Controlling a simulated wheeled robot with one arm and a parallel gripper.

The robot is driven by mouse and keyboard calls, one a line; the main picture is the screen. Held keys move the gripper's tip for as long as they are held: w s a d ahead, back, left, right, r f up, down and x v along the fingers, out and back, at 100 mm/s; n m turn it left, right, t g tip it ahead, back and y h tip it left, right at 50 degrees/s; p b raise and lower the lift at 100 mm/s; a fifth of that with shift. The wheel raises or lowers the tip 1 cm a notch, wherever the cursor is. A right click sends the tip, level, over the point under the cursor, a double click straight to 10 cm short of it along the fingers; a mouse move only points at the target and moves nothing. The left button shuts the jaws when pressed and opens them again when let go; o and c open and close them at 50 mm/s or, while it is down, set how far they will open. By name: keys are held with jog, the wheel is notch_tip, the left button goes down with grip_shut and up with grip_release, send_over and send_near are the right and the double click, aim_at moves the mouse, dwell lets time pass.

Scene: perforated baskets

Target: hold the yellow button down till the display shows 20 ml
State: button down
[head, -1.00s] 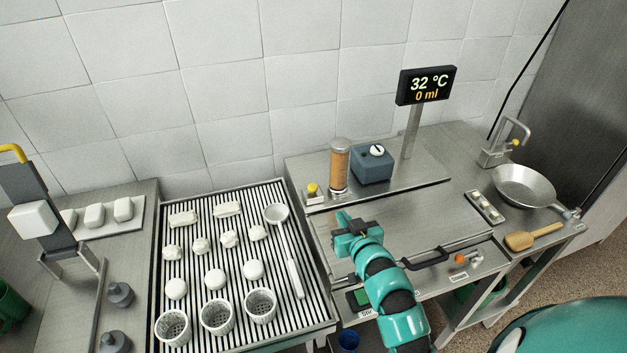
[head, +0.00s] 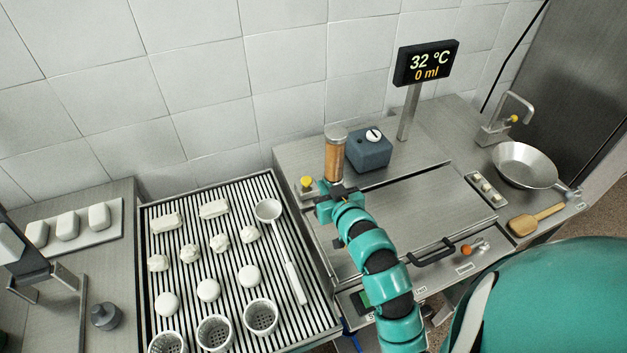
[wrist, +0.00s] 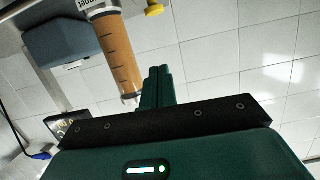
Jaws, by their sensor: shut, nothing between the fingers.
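The yellow button (head: 306,181) sits on a small base at the left end of the steel counter's back shelf. It also shows at the top edge of the wrist view (wrist: 154,8). My gripper (head: 326,190) is shut and empty, just right of the button and in front of the amber cylinder (head: 335,160). In the wrist view its closed fingers (wrist: 157,80) point toward the button, with a gap in the picture; whether they touch it cannot be told. The black display (head: 426,63) reads 32 °C and 0 ml.
A blue-grey box with a dial (head: 369,150) stands right of the cylinder. A slatted tray (head: 150,290) with white pieces, perforated baskets and a ladle (head: 269,211) lies to the left. A metal pan (head: 525,165) and wooden paddle (head: 535,215) are at the right.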

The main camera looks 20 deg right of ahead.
jog(key=shift+f+b+x, duration=0.25)
jog(key=shift+b+x, duration=0.9)
jog(key=shift+b, duration=0.8)
send_over(307, 182)
jog(key=s, duration=0.2)
jog(key=shift+w+d+f+p, duration=0.15)
jog(key=shift+d+f+p, duration=0.2)
jog(key=shift+f, duration=0.25)
jog(key=shift+w+f+p, duration=0.25)
jog(key=shift+f+p, duration=0.3)
jog(key=shift+f, duration=0.5)
jog(key=shift+f+p, duration=0.45)
jog(key=shift+f, duration=0.65)
